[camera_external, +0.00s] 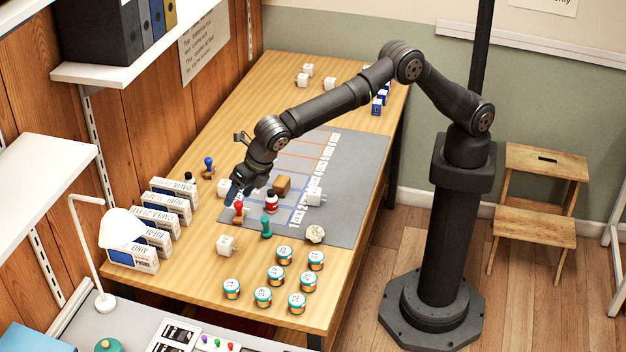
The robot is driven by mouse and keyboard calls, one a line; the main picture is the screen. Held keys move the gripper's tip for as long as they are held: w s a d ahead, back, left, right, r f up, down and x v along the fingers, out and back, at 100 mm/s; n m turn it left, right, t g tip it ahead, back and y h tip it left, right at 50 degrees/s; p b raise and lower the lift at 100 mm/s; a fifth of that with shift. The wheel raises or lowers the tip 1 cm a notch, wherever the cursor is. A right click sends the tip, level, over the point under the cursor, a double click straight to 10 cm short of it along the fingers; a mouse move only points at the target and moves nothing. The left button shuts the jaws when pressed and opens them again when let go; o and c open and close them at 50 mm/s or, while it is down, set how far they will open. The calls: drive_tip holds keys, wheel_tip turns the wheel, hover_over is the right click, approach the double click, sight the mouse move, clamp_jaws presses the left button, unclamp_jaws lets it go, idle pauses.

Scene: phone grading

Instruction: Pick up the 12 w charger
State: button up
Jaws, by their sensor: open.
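Several white charger-like blocks are in view, and I cannot read which one is the 12 W charger. One white block (226,244) stands on the wood near the front left of the table. Another white block (314,195) sits on the grey mat (355,205), and a third (223,187) is partly hidden beside my gripper. More small white blocks (302,80) are at the far end. My gripper (236,194) is open, pointing down above the mat's left edge, close to a red stamp-like piece (239,213). It appears to hold nothing.
Several numbered jars (285,255) stand at the front. White boxes (158,218) line the left edge, near a lamp (121,228).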

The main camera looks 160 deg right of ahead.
drive_tip(key=r+n+g, duration=0.1)
drive_tip(key=n, duration=0.2)
approach(227, 240)
drive_tip(key=shift+g, duration=0.3)
drive_tip(key=x, duration=0.5)
drive_tip(key=shift+w+d, duration=0.15)
drive_tip(key=shift+w, duration=0.1)
drive_tip(key=shift+x, duration=3.1)
drive_tip(key=c, duration=1.1)
